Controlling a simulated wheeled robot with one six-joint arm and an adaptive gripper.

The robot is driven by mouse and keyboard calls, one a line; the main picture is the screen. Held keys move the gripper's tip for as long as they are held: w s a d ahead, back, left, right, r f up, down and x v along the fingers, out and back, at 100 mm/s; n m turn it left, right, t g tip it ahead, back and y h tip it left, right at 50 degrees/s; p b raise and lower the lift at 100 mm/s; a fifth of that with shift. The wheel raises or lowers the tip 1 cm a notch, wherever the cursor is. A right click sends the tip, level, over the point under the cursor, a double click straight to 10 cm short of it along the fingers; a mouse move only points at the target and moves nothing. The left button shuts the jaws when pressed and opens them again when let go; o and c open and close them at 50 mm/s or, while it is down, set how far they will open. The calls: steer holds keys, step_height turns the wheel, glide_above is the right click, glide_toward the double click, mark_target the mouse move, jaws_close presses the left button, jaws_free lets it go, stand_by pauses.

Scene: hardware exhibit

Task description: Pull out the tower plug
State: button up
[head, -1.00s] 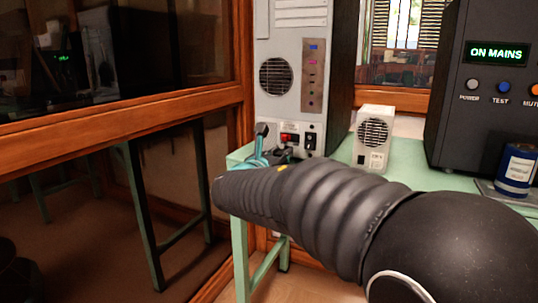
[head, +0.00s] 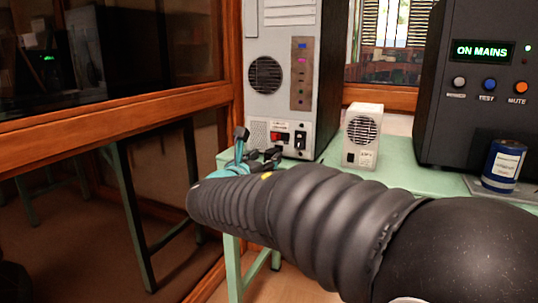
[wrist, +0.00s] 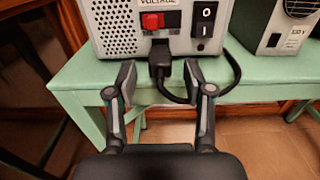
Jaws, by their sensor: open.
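The computer tower (head: 262,105) is a grey-white case seen from the back, standing on the green table. In the wrist view its lower panel (wrist: 118,32) shows a red voltage switch (wrist: 153,20) and a black rocker switch (wrist: 206,20). The black tower plug (wrist: 160,58) sits in the socket below the red switch, and its cable bends right and loops behind the right finger. My gripper (wrist: 160,85) is open, its fingers on either side of the plug with gaps showing. In the head view my gripper (head: 257,156) is near the tower's lower back, and the plug cannot be made out.
A small white vented box (head: 362,135) stands right of the tower. A black unit (head: 485,120) reading "ON MAINS" and a blue can (head: 503,165) are farther right. The green table (head: 405,178) has bare room between. A wood-framed glass wall (head: 150,120) is at left.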

steer(key=v, duration=0.8)
steer(key=s+d+f+m+g+y, duration=0.1)
steer(key=s+d+f+m+g, duration=0.4)
steer(key=f+m, duration=0.35)
steer(key=s+d+f+m+g+y, duration=0.25)
steer(key=s+f+m+g, duration=0.35)
steer(key=f, duration=0.3)
steer(key=s+d+r+m+y+p, duration=0.1)
steer(key=s+d+m+y, duration=0.3)
steer(key=s+d+m, duration=0.8)
steer(key=s+m+p, duration=0.1)
steer(key=s+m, duration=0.2)
steer(key=m, duration=0.1)
steer(key=shift+r, duration=0.3)
